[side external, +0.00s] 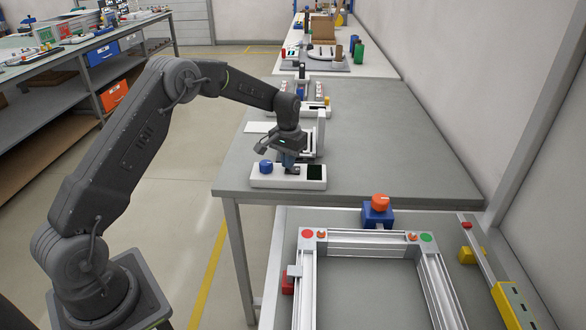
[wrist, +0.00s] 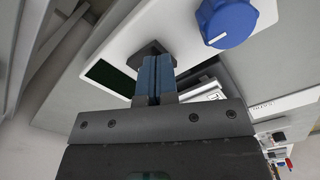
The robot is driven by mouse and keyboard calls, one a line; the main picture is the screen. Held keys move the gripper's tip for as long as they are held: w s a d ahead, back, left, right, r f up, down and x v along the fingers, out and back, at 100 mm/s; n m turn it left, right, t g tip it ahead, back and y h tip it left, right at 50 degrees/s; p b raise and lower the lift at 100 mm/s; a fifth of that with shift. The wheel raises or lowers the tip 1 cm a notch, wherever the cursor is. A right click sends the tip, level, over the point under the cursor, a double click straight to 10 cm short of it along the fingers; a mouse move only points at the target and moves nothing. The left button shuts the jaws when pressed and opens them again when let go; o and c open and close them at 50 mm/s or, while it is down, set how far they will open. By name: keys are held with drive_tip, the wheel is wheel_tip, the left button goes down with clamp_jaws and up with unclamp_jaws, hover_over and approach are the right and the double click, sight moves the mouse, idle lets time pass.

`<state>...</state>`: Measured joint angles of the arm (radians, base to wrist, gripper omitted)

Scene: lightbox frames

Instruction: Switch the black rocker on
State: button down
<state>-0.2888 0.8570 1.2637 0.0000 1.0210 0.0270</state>
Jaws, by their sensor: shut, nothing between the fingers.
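A white control box (side external: 262,181) sits near the front edge of the grey table. Its white top also shows in the wrist view (wrist: 122,38). In the wrist view, the black rocker (wrist: 149,48) shows just beyond my fingertips, which partly cover it. In the side view it is hidden behind the fingers, so its position cannot be read. My gripper (side external: 290,161) is shut and empty, pointing down over the middle of the box. Its blue-grey fingers (wrist: 153,62) are pressed together at or just above the rocker; contact cannot be told.
A blue knob (side external: 266,167) and a dark green screen (side external: 315,172) flank the fingers on the box. A white stand (side external: 321,133) rises close behind my gripper. The table's right side (side external: 410,150) is clear. A metal frame (side external: 365,240) lies on the lower bench in front.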

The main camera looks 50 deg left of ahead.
drive_tip(key=shift+f, duration=0.4)
drive_tip(key=shift+r, duration=3.55)
drive_tip(key=shift+r, duration=0.1)
drive_tip(key=s+d+r+m+t, duration=0.1)
drive_tip(key=s+d+r, duration=0.4)
drive_tip(key=s+r, duration=0.2)
drive_tip(key=s+d+r+t, duration=0.2)
drive_tip(key=s+d+r, duration=0.3)
drive_tip(key=s+r, duration=0.25)
drive_tip(key=s+d+m+t, duration=0.1)
drive_tip(key=s+d, duration=0.2)
drive_tip(key=s, duration=0.6)
drive_tip(key=s+d+f+m+t, duration=0.1)
drive_tip(key=s+d, duration=0.1)
drive_tip(key=s, duration=0.8)
drive_tip(key=shift+d+t, duration=0.3)
drive_tip(key=shift+d, duration=0.1)
